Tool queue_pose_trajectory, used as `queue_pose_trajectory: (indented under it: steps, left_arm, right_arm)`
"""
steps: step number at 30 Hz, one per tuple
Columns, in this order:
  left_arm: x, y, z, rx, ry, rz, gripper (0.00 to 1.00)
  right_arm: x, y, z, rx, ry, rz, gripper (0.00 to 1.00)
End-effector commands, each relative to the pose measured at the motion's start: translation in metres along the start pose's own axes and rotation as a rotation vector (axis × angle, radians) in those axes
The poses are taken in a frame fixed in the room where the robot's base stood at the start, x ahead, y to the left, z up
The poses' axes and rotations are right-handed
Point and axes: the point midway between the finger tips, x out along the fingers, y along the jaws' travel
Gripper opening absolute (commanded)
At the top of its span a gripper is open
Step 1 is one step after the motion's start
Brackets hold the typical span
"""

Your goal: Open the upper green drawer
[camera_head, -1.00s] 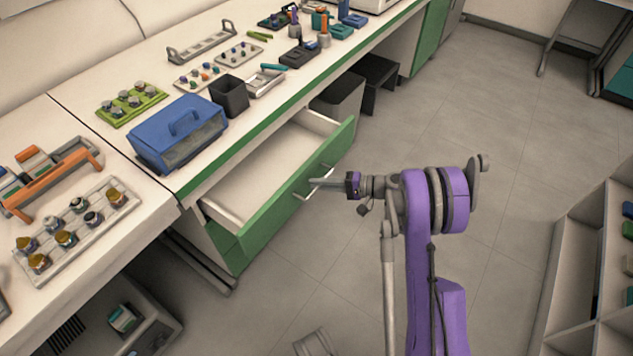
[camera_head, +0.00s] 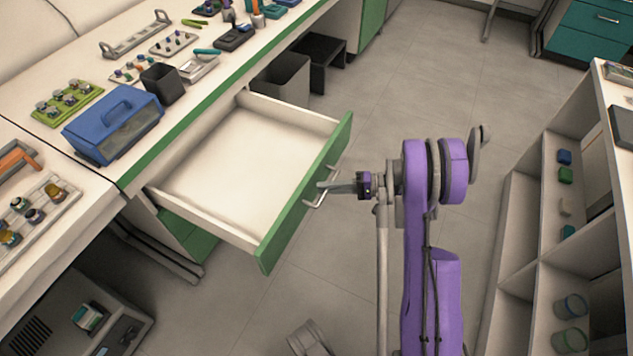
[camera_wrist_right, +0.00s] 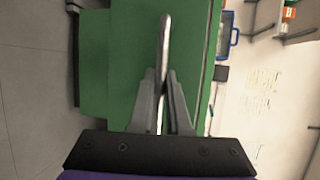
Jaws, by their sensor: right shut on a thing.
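The upper green drawer (camera_head: 300,205) is pulled well out from under the worktop, and its empty white inside (camera_head: 235,160) shows. Its front also fills the middle of the right wrist view (camera_wrist_right: 130,50). My right gripper (camera_head: 325,187) is shut on the drawer's metal handle (camera_head: 316,200). In the right wrist view the fingers of the right gripper (camera_wrist_right: 163,95) close around the handle bar (camera_wrist_right: 165,40). A lower green drawer front (camera_head: 190,236) sits below, flush with the cabinet. My left gripper is not in view.
A blue box (camera_head: 115,125), a dark bin (camera_head: 162,83) and a green rack (camera_head: 68,103) stand on the worktop. A grey bin (camera_head: 282,80) stands on the floor behind the drawer. Open shelves (camera_head: 520,215) are at the right.

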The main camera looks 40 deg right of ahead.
Motion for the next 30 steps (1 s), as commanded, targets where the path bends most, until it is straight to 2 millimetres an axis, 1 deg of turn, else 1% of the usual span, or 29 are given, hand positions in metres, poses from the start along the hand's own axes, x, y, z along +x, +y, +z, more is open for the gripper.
queue_pose_trajectory:
  steps: [4,13,14,18,19,27,30]
  left_arm:
    - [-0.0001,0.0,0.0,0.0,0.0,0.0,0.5]
    - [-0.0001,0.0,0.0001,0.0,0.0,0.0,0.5]
    - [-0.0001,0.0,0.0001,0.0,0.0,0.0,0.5]
    - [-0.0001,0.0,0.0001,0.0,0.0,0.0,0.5]
    - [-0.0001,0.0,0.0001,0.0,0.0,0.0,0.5]
    - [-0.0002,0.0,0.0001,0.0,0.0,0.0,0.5]
    - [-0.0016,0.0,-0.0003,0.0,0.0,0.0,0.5]
  right_arm:
    - [-0.0052,0.0007,0.0015,0.0,0.001,-0.001,0.0]
    - [-0.0054,0.0008,0.0016,0.0,0.001,-0.001,0.0]
    - [-0.0054,0.0008,0.0016,0.0,0.001,-0.001,0.17]
    - [-0.0053,0.0009,0.0016,0.0,0.001,-0.001,0.42]
    - [-0.0053,0.0009,0.0017,0.0,0.001,-0.001,0.45]
    - [-0.0056,0.001,0.0017,0.0,0.001,0.0,0.45]
    - [-0.0117,0.0008,0.0013,0.0,0.002,0.0,0.45]
